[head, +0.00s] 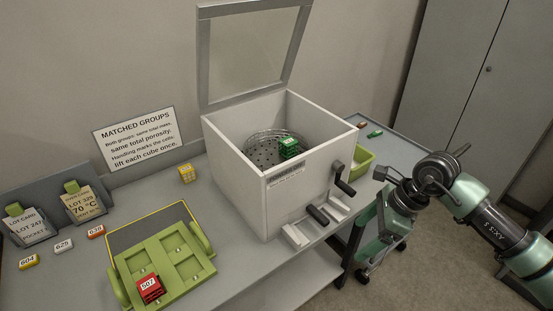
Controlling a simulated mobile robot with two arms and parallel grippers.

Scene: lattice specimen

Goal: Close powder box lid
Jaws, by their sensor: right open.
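The powder box (237,172) is a white open-topped box on the grey bench. Its lid (250,55), a grey frame with a clear pane, stands raised upright at the back edge. Inside the box is a round perforated metal tray (262,153) with a green lattice cube (289,147) on it. A dark crank handle (343,180) is on the box's right front side. My right gripper (384,183) is open and empty, to the right of the box and apart from it and the lid. My left gripper is not in view.
A green carrier tray (160,247) with a red cube (149,289) sits at front left. A yellow cube (187,174), lot cards and small numbered tags are on the bench. A green bin (362,163) is right of the box. A sign (136,138) leans at the back.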

